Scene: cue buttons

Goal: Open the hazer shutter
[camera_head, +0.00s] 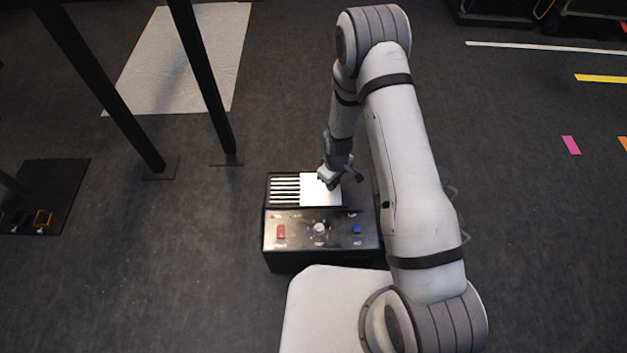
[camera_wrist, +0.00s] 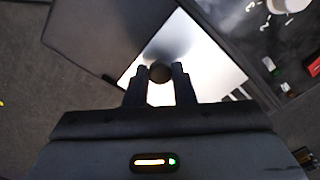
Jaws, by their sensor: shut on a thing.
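The hazer is a black box (camera_head: 318,262) on the floor. Its top has a slatted white vent (camera_head: 284,190) at the left and a flat white shutter plate (camera_head: 312,198) to the right of the slats. The plate also shows in the wrist view (camera_wrist: 212,68), with a few slats (camera_wrist: 240,94) beyond its edge. My gripper (camera_head: 327,181) is over the plate. In the wrist view my gripper (camera_wrist: 160,74) is shut on a dark round knob (camera_wrist: 160,71) above the plate. The knob is hidden behind my gripper in the head view.
The hazer's front panel has a red switch (camera_head: 281,231), a pale dial (camera_head: 319,229) and a blue button (camera_head: 357,229). Black posts (camera_head: 205,80) stand at the left. A pale mat (camera_head: 170,75) lies at the back left. Open floor lies left of the hazer.

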